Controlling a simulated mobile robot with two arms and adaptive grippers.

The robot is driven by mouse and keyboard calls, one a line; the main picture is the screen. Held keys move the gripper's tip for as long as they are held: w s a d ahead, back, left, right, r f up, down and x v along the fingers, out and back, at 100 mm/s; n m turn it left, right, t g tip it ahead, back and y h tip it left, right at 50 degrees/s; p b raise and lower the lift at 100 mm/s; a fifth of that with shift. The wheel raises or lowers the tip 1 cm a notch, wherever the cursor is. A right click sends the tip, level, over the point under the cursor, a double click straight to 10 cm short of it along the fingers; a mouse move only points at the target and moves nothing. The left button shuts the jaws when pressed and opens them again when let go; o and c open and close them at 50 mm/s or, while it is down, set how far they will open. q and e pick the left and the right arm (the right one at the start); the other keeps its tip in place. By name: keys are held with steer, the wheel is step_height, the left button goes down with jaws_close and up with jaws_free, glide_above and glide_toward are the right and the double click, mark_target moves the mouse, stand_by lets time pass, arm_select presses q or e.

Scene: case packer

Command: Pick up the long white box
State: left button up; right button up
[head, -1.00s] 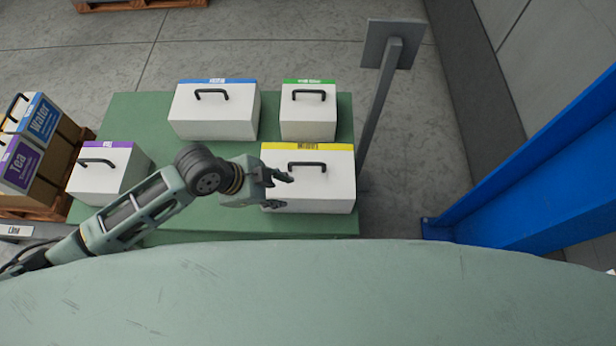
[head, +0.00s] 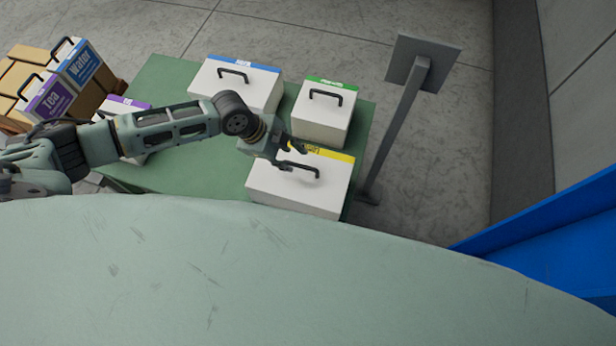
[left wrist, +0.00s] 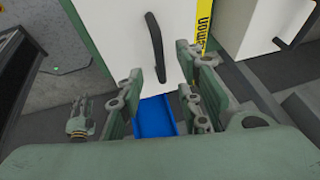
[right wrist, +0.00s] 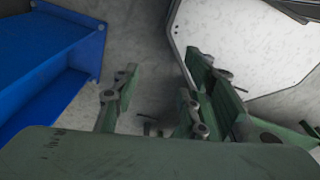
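A long white box with a yellow strip (head: 290,190) and a black top handle sits at the table's near right corner. Another long white box with a blue strip (head: 235,88) stands behind it to the left. My left gripper (head: 291,156) is over the yellow-strip box, close to its handle, with fingers apart and empty. In the left wrist view the handle on the white box (left wrist: 118,30) lies ahead of the open fingers (left wrist: 168,98), not between them.
A shorter green-strip white box (head: 323,115) stands behind the yellow-strip box. A purple-strip box (head: 118,108) is partly hidden by my left arm. A grey post with a panel (head: 400,110) rises at the table's right. A blue structure (head: 545,240) stands further right.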

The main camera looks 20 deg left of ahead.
mark_target(299, 165)
arm_select(q)
steer(key=p+x, duration=0.1)
steer(key=x, duration=0.1)
steer(key=shift+d+f+p, duration=0.1)
steer(key=shift+f+p, duration=0.2)
steer(key=x, duration=0.3)
steer(key=shift+w+d+r, duration=0.1)
steer(key=shift+d, duration=0.05)
jaws_close()
arm_select(e)
steer(key=shift+s+a+r, duration=0.15)
steer(key=shift+a+r, duration=0.4)
steer(key=shift+s+a+r, duration=0.15)
steer(key=shift+a+r, duration=0.4)
steer(key=shift+d, duration=0.45)
arm_select(q)
steer(key=shift+w, duration=0.2)
arm_select(e)
steer(key=shift+d, duration=0.1)
